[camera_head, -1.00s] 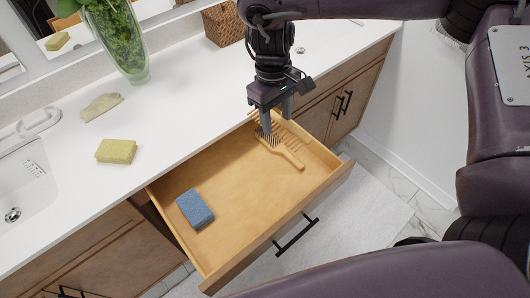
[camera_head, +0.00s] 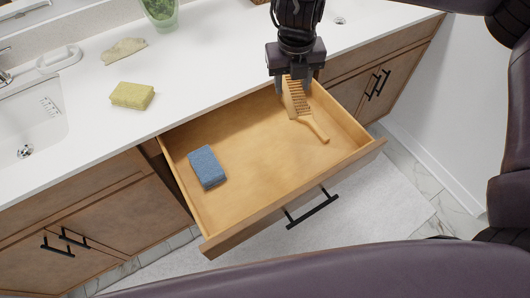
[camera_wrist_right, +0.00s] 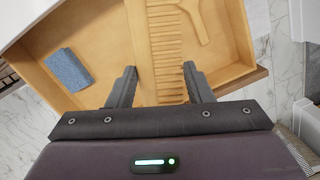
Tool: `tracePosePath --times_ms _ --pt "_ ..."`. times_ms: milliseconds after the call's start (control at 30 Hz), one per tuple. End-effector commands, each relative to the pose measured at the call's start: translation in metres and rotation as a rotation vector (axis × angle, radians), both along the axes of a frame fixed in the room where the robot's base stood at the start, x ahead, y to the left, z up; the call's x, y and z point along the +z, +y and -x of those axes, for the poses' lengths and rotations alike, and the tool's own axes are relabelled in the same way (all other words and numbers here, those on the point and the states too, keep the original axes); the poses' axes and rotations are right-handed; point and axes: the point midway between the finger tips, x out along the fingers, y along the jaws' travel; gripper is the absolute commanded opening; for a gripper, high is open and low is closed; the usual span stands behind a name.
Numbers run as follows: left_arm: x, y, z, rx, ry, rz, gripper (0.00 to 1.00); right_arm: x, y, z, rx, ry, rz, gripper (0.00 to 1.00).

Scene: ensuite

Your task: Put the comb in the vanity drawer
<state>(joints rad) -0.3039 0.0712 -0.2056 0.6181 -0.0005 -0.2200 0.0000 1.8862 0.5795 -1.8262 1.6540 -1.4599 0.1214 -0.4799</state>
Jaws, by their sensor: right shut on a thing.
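The wooden comb (camera_head: 297,98) is at the back right of the open vanity drawer (camera_head: 240,222), its handle pointing toward the drawer front. My right gripper (camera_head: 293,88) points down over the back right of the drawer and is shut on the toothed part of the comb. In the right wrist view the comb (camera_wrist_right: 165,50) runs up between the two fingertips (camera_wrist_right: 158,80). I cannot tell whether the comb touches the drawer floor. My left gripper is not in view.
A blue sponge (camera_head: 207,167) lies in the left part of the drawer. On the white counter (camera_head: 205,80) are a yellow sponge (camera_head: 132,95), a beige cloth (camera_head: 124,51) and a green vase (camera_head: 160,12). A sink (camera_head: 28,125) is at left. The drawer's middle is clear.

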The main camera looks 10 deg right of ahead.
Motion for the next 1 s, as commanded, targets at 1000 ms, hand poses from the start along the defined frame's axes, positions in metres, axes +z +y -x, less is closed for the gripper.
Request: tracePosePath --times_ms 1000 --pt "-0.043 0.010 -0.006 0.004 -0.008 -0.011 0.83 -0.165 0.004 -0.005 0.367 0.003 0.005 0.25"
